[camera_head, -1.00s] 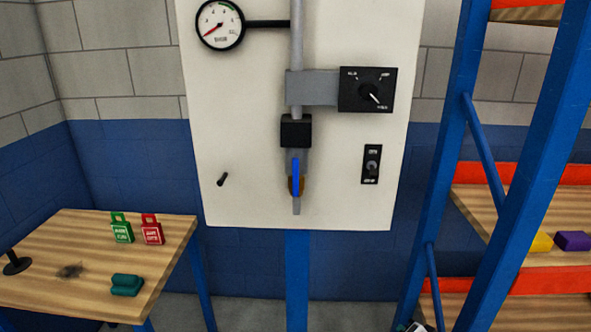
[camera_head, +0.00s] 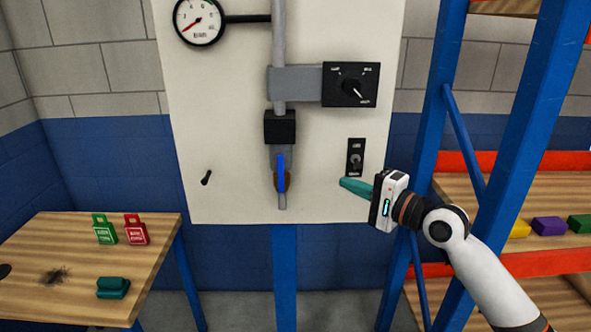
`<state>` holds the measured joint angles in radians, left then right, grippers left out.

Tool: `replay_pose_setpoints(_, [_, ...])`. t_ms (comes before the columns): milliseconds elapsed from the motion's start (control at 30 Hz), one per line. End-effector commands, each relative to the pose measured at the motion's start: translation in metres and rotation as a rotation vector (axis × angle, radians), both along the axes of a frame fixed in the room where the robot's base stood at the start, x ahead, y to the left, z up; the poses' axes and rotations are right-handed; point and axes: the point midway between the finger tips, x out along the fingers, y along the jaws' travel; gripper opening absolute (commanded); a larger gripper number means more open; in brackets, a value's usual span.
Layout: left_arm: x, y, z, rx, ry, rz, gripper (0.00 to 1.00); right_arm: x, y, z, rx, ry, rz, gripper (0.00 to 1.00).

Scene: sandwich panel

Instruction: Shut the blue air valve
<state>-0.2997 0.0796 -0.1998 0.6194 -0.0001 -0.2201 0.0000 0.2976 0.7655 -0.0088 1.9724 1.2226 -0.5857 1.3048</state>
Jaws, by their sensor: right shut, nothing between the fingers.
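The blue valve handle (camera_head: 281,172) hangs straight down, in line with the grey vertical pipe (camera_head: 279,50), low on the white panel (camera_head: 230,120). A brown-orange part shows behind the handle. My right gripper (camera_head: 344,183) is to the right of the handle, near the panel's lower right. Its teal fingers point left and are shut with nothing between them. A clear gap separates the fingertips from the handle. My left gripper is not in view.
A black toggle switch plate (camera_head: 356,158) is just above my right fingertips. A dark rotary switch (camera_head: 350,84) and a gauge (camera_head: 199,18) are higher. A wooden table (camera_head: 60,240) with green and red tags stands left. A blue-framed shelf (camera_head: 437,150) stands right, near my right arm.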

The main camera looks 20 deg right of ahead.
Motion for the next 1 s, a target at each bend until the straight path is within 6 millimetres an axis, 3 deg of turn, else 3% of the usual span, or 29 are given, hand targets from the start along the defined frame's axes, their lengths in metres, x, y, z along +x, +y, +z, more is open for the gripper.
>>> replay_pose_setpoints(267, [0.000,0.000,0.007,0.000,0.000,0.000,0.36,0.016,0.008,0.002,0.004,0.000,0.000,0.00])
replay_pose_setpoints(700, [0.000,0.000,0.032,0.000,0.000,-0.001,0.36,0.092,0.055,0.003,0.001,0.000,0.001,0.00])
replay_pose_setpoints(1000, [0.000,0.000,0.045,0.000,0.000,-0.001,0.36,0.099,0.085,0.000,0.000,0.001,-0.001,0.00])
